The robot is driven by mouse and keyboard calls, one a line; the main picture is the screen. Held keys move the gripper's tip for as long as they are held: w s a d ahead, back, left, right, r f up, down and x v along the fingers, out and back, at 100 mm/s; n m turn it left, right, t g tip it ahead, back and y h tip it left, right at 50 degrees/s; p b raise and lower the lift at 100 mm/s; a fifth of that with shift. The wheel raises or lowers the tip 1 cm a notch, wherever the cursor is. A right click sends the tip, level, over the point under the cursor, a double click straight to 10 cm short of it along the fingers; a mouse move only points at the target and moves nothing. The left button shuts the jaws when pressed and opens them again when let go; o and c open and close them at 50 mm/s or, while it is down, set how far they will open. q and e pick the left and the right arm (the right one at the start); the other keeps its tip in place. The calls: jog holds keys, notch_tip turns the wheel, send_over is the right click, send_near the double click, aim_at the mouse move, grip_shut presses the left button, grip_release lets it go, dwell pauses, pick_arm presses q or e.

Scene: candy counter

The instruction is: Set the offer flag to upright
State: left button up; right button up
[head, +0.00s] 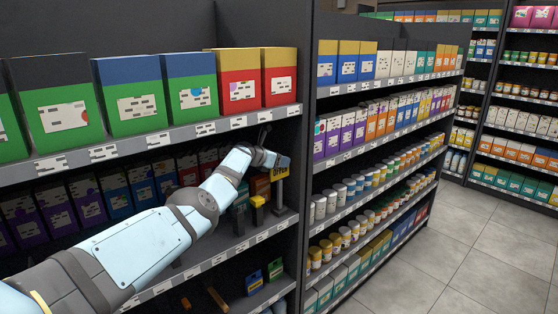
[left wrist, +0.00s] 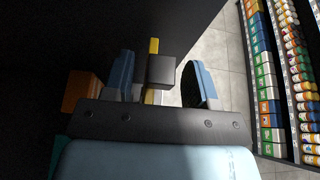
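The offer flag (head: 280,172), a small yellow sign, shows at the right end of the middle shelf, above a dark grey post. My left gripper (head: 268,158) is beside its top, and partly hides it; its exact tilt is hard to tell. In the left wrist view my left gripper (left wrist: 162,82) has its two blue fingers apart. A dark grey block (left wrist: 161,70) with a yellow strip (left wrist: 153,46) behind it, apparently part of the flag, lies between the fingers, with gaps on both sides. My right gripper is not in view.
A shelf (head: 185,132) with large boxes runs above my left arm. A dark upright panel (head: 303,190) stands just right of the flag. A yellow-topped black item (head: 258,211) stands near the flag, and an orange box (left wrist: 82,92) lies left of the fingers. The aisle floor (head: 440,250) is clear.

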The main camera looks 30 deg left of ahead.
pick_arm(q)
jog(key=shift+r, duration=0.15)
jog(key=shift+s+a+r+p, duration=0.1)
jog(key=shift+s+r+p, duration=0.1)
jog(key=shift+p, duration=0.15)
jog(key=p+v, duration=0.1)
jog(key=v, duration=0.5)
jog(key=shift+s+a, duration=0.15)
jog(key=shift+s, duration=0.3)
jog(key=shift+a, duration=0.1)
